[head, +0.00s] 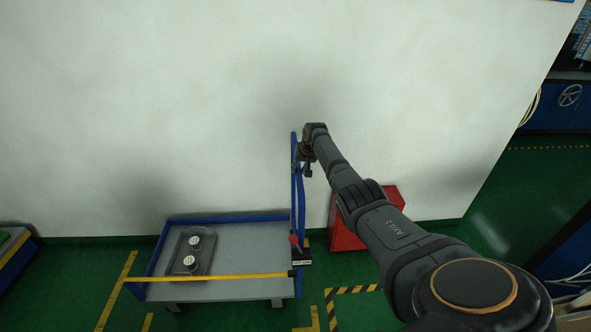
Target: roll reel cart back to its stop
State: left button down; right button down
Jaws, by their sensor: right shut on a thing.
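The cart (255,240) has a grey top, blue edging and a tall blue upright handle frame (294,205) at its right end. A dark tray (206,239) on its left part holds two small round reels, a far one (195,243) and a near one (189,263). My right gripper (302,168) is shut on the upper part of the blue handle; its fingers are small and partly hidden by the wrist. I cannot make out a cart stop for certain. My left gripper is out of view.
A yellow bar (215,277) runs along the cart's near side. A red knob (294,240) sits by the handle. A red box (345,237) stands right of the cart, partly behind my right arm. A white wall (200,100) rises behind. Green floor with yellow markings surrounds the cart.

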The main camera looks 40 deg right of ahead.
jog(key=shift+s+d, duration=0.15)
jog(key=shift+d, duration=0.05)
jog(key=c, duration=1.3)
grip_release()
jog(key=shift+c, duration=0.2)
jog(key=shift+o, duration=1.1)
jog(key=shift+s+d, duration=0.1)
jog(key=shift+d, duration=0.05)
jog(key=shift+r, duration=0.1)
jog(key=shift+r, duration=0.3)
jog(key=v, duration=1.1)
jog(key=shift+s, duration=0.2)
